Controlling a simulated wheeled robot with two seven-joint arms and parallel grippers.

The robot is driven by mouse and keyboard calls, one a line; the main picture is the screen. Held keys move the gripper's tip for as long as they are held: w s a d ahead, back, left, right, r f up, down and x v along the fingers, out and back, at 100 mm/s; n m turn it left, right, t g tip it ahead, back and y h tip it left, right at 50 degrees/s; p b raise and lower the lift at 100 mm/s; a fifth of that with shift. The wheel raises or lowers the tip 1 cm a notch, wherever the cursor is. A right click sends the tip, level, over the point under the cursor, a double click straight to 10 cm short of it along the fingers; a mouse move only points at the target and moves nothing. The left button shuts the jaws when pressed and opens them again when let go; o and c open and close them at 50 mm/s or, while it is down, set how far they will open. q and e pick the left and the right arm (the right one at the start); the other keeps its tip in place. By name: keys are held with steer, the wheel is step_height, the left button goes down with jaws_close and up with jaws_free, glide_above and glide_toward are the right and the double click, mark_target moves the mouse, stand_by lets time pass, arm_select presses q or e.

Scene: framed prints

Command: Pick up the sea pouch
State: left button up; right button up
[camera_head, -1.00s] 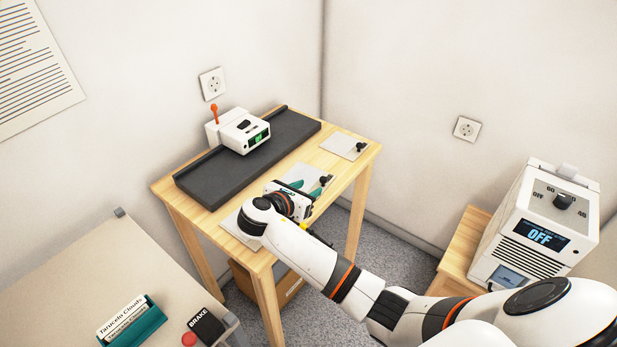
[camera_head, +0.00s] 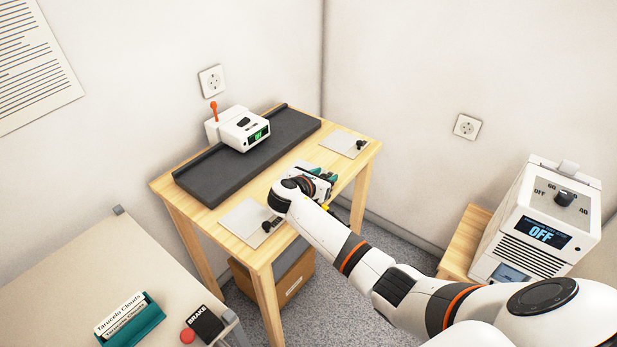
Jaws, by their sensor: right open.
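Three pale flat pieces with black knobs lie along the wooden table's front side: a near left one (camera_head: 245,220), a middle one mostly hidden by my right gripper, and a far right one (camera_head: 342,142). I cannot tell which, if any, is the sea pouch; no label can be read. My right gripper (camera_head: 325,174) is over the middle piece, with teal fingertips, open and seemingly empty. Its wrist hides much of the middle spot, so contact cannot be told. My left gripper is out of view.
On the wooden table (camera_head: 203,214), a white device (camera_head: 238,127) with an orange lever stands at a dark tray (camera_head: 200,182). A teal holder (camera_head: 140,327) of cards sits on the left bench. A brown box (camera_head: 290,278) is below. A white "OFF" machine (camera_head: 540,225) stands right.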

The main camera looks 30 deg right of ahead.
jaws_close()
